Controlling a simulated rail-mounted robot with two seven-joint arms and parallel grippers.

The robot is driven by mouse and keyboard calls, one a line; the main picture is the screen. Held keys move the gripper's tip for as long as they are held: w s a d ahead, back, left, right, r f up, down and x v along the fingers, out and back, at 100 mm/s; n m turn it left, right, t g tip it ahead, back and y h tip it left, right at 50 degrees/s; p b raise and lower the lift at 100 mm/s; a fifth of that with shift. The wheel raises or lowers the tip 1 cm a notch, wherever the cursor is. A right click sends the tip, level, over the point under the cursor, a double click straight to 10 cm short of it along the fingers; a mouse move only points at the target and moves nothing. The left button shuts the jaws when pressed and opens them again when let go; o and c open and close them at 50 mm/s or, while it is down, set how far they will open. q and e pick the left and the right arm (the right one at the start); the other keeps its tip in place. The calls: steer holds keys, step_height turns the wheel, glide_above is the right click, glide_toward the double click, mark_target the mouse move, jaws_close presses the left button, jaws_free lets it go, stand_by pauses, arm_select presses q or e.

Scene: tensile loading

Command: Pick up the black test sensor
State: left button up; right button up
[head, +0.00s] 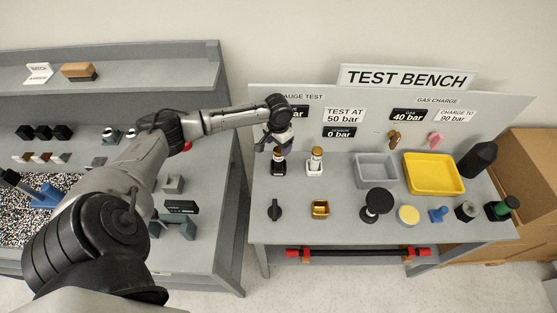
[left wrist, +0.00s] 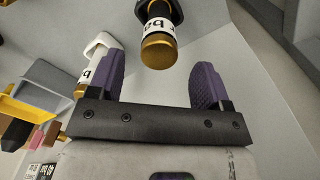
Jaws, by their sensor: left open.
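The black test sensor (head: 279,164) stands upright near the back left of the test bench. It has a black base, a white label and a gold end. In the left wrist view the sensor (left wrist: 158,38) shows at top centre, with its gold end toward my gripper. My left gripper (head: 277,144) is directly at the sensor's top. Its two purple fingers are apart, and the left wrist view shows my left gripper (left wrist: 158,82) open, with the gold end just beyond the gap between the fingers. My right gripper is not in view.
A similar white sensor (head: 315,162) stands close to the right, and also shows beside a finger in the left wrist view (left wrist: 97,50). A grey tray (head: 376,169) and a yellow tray (head: 434,174) lie further right. A black knob (head: 274,209) and a gold block (head: 320,209) are in front.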

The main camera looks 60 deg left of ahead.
mark_target(279, 150)
arm_select(q)
steer(key=shift+f, duration=2.65)
steer(key=shift+c, duration=0.3)
steer(key=c, duration=1.1)
